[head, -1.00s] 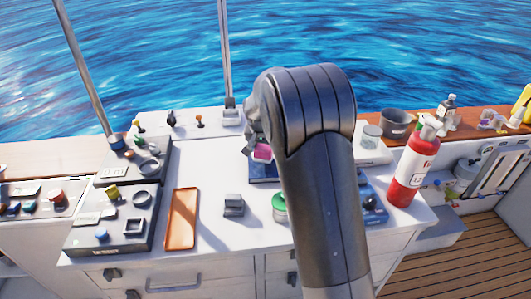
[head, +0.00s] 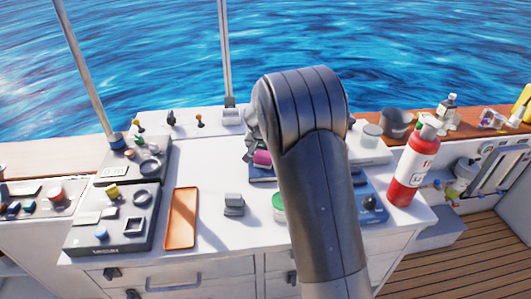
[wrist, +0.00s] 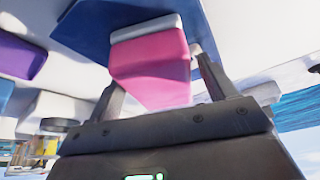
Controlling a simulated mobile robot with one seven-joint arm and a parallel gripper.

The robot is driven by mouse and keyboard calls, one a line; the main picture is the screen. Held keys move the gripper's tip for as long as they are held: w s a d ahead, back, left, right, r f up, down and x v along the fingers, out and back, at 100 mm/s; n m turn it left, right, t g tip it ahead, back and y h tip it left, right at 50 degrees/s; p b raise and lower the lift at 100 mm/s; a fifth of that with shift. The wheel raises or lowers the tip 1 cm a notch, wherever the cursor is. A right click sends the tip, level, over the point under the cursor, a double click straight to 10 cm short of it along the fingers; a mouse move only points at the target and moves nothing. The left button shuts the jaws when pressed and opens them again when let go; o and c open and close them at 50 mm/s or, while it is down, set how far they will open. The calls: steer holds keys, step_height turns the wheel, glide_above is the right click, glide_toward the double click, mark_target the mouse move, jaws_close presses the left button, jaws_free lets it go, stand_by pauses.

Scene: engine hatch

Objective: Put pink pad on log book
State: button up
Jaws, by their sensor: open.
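The pink pad (head: 262,158), with a pale grey end, is at the blue log book (head: 262,175) behind my arm in the head view. In the wrist view the pink pad (wrist: 150,68) lies between my gripper's fingers, its grey end against the blue log book (wrist: 85,28). It looks to be resting on the book, but the contact is not fully clear. My gripper (wrist: 163,85) is open around the pad, with a finger on each side. In the head view my arm hides most of the gripper and part of the book.
An orange tray (head: 181,218), a grey block (head: 234,204) and a green-rimmed container (head: 279,205) stand on the white counter. Black control panels (head: 118,218) are at left.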

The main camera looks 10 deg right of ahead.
steer(key=shift+r, duration=0.15)
steer(key=v, duration=1.2)
steer(key=s+d+r+n+y, duration=0.15)
steer(key=s+r, duration=0.25)
steer(key=s, duration=0.4)
steer(key=s+d+r, duration=0.3)
steer(key=s+r, duration=0.1)
steer(key=s, duration=0.5)
steer(key=s+d+f+n+t, duration=0.1)
steer(key=s+n, duration=0.2)
steer(key=s, duration=1.7)
steer(key=shift+d+f+t, duration=0.15)
steer(key=shift+f+t, duration=0.1)
steer(key=shift+t, duration=0.05)
